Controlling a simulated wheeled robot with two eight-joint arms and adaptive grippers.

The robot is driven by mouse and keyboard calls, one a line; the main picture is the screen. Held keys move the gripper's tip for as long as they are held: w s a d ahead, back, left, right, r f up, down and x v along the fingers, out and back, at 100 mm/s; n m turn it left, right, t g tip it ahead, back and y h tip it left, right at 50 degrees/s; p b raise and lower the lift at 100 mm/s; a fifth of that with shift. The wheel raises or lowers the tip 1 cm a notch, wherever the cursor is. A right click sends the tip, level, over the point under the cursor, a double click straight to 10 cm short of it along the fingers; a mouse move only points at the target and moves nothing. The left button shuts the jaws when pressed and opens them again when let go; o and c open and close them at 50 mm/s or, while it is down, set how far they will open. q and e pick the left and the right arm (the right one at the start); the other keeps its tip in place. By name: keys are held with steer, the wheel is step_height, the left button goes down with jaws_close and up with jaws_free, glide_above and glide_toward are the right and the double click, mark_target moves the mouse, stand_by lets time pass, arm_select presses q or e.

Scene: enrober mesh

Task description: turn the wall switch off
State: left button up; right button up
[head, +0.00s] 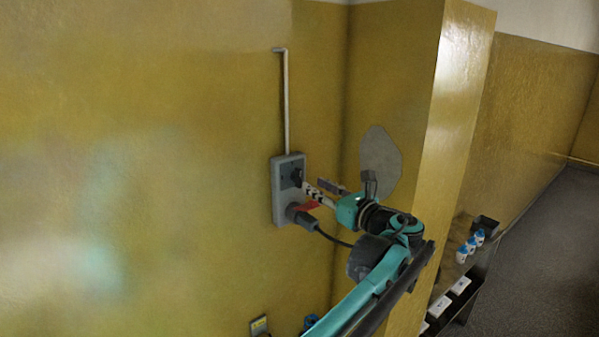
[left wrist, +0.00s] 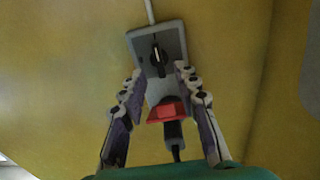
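The wall switch is a grey box (head: 281,201) on the yellow wall, with a black rotary knob (head: 296,177) on its upper part. In the left wrist view the knob (left wrist: 157,58) shows straight ahead, with a pale mark on it. My left gripper (head: 314,187) is open in front of the box. In the left wrist view its two fingers (left wrist: 163,76) stand apart on both sides of the box's front, with nothing held between them. Whether the fingertips touch the box is unclear. My right gripper is not in view.
A red part (left wrist: 167,112) and a dark plug (head: 302,219) with a black cable sit below the knob. A thin conduit (head: 286,100) runs up from the box. A wall corner and pillar (head: 455,120) stand close on the right. The wall to the left is clear.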

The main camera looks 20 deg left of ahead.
mark_target(301, 177)
arm_select(q)
steer(key=p+x, duration=0.1)
steer(key=x, duration=0.5)
steer(key=shift+s+a, duration=0.1)
steer(key=shift+s, duration=0.05)
steer(key=shift+w+a, duration=0.2)
steer(key=shift+w, duration=0.1)
steer(key=shift+s+d+r, duration=0.1)
steer(key=shift+s+d, duration=0.05)
jaws_close()
